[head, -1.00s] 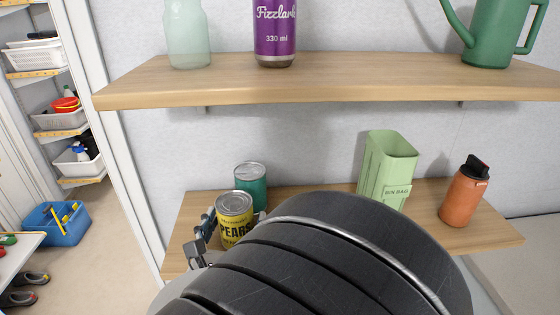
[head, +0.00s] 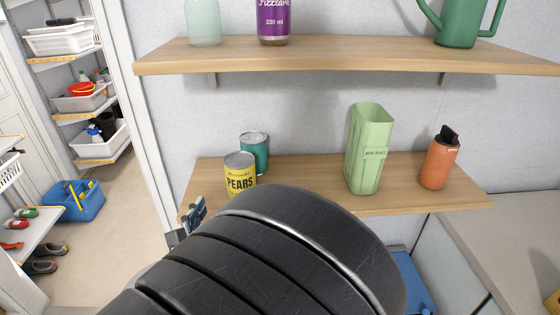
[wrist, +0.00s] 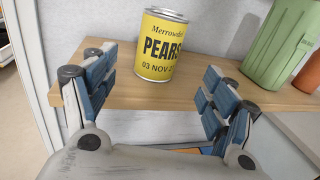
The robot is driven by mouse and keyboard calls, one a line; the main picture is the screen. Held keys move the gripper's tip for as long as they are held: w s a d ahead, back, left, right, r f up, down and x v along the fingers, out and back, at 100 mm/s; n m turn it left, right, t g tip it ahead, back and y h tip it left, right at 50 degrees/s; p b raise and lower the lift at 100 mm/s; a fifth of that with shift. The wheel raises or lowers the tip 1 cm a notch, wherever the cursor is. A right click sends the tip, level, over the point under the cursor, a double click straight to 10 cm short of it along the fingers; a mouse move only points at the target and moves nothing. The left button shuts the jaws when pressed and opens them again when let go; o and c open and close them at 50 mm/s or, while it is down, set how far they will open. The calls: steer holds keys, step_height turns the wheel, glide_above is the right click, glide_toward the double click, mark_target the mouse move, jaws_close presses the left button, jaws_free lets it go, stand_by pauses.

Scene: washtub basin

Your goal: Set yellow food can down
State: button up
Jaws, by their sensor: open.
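The yellow food can (head: 240,175), labelled PEARS, stands upright on the lower wooden shelf (head: 300,190), near its left end. It shows in full in the wrist view (wrist: 160,45), close to the shelf's front edge. My gripper (wrist: 158,68) is open, its two blue-padded fingers spread wide in front of the can and apart from it. Nothing is between the fingers. In the head view only one finger shows, left of the can; my dark arm hides the rest.
A teal can (head: 254,152) stands just behind the yellow can. A green bin-bag holder (head: 367,150) and an orange bottle (head: 439,160) stand farther right. The upper shelf (head: 330,55) overhangs, carrying a purple bottle (head: 274,22). Shelf between teal can and holder is clear.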

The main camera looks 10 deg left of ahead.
steer(key=w+d+r+m+g+h, duration=0.15)
steer(key=d+m+g+h, duration=0.6)
steer(key=d, duration=1.25)
steer(key=s+d+f+m+g+h, duration=0.1)
steer(key=s+d+m+g, duration=0.1)
steer(key=s+d+m, duration=0.35)
steer(key=s+d+m+g, duration=0.2)
steer(key=d+m, duration=0.4)
steer(key=d, duration=0.2)
steer(key=s+a+f+m+g+y, duration=0.1)
steer(key=s+a+m+y, duration=0.1)
steer(key=s+m+y, duration=0.7)
steer(key=s+m, duration=0.4)
steer(key=m, duration=0.3)
steer(key=shift+m+g, duration=0.3)
steer(key=shift+g, duration=0.05)
